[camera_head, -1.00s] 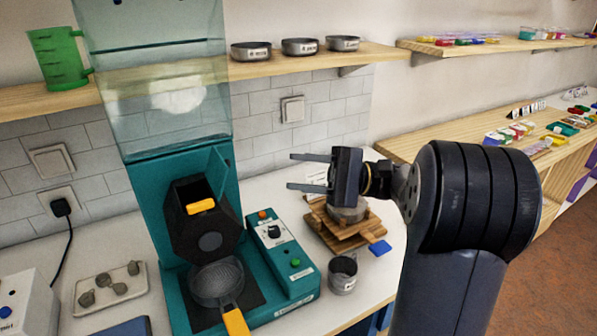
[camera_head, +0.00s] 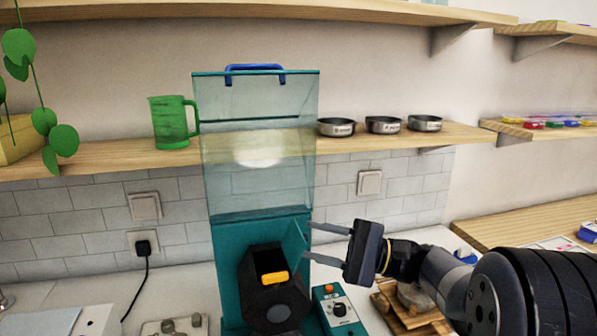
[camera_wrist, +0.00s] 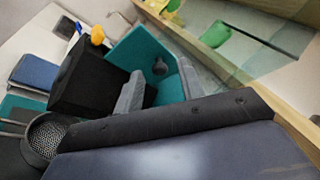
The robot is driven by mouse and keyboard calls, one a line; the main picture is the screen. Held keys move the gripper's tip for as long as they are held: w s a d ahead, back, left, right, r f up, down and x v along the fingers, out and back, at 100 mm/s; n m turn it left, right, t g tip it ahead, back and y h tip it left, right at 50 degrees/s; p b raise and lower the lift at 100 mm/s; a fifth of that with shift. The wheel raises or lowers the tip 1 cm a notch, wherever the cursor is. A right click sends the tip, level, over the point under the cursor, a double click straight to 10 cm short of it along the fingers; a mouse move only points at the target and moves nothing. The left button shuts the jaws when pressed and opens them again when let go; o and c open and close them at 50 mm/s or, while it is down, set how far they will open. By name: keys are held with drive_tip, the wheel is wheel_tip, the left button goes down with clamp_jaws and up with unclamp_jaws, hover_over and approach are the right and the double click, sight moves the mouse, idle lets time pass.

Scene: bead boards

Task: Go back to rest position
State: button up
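My gripper (camera_head: 326,243) is in the lower middle of the head view, reaching in from the right with its two thin fingers pointing left. The fingers are apart with nothing between them. The fingertips show in front of the right side of a teal machine (camera_head: 226,262) with a clear hopper; I cannot tell whether they touch it. In the wrist view, the fingers (camera_wrist: 152,92) are spread, with the teal housing and its black hexagonal part (camera_wrist: 85,78) beyond them.
A shelf (camera_head: 100,164) above carries a green jug (camera_head: 174,122) and three metal bowls (camera_head: 384,125). A control box (camera_head: 338,309) and a wooden stand (camera_head: 408,312) sit on the counter. A mesh basket (camera_wrist: 45,136) shows in the wrist view.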

idle(0.3)
drive_tip(key=b+v, duration=0.2)
drive_tip(key=v, duration=0.9)
drive_tip(key=a+r+p, duration=0.1)
drive_tip(key=a, duration=0.2)
drive_tip(key=a+r+h+p, duration=0.1)
drive_tip(key=a, duration=0.3)
drive_tip(key=w+a+r+h+p, duration=0.1)
drive_tip(key=a, duration=0.3)
drive_tip(key=shift+r+n+p, duration=0.35)
drive_tip(key=shift+r+n, duration=0.05)
drive_tip(key=shift+a+r+n+g+h+p, duration=0.3)
drive_tip(key=shift+a+r+n+h+p, duration=0.15)
drive_tip(key=shift+h+p, duration=0.35)
drive_tip(key=shift+a+f+h, duration=0.1)
drive_tip(key=shift+a+h, duration=0.15)
drive_tip(key=shift+h, duration=0.45)
drive_tip(key=shift+s, duration=0.1)
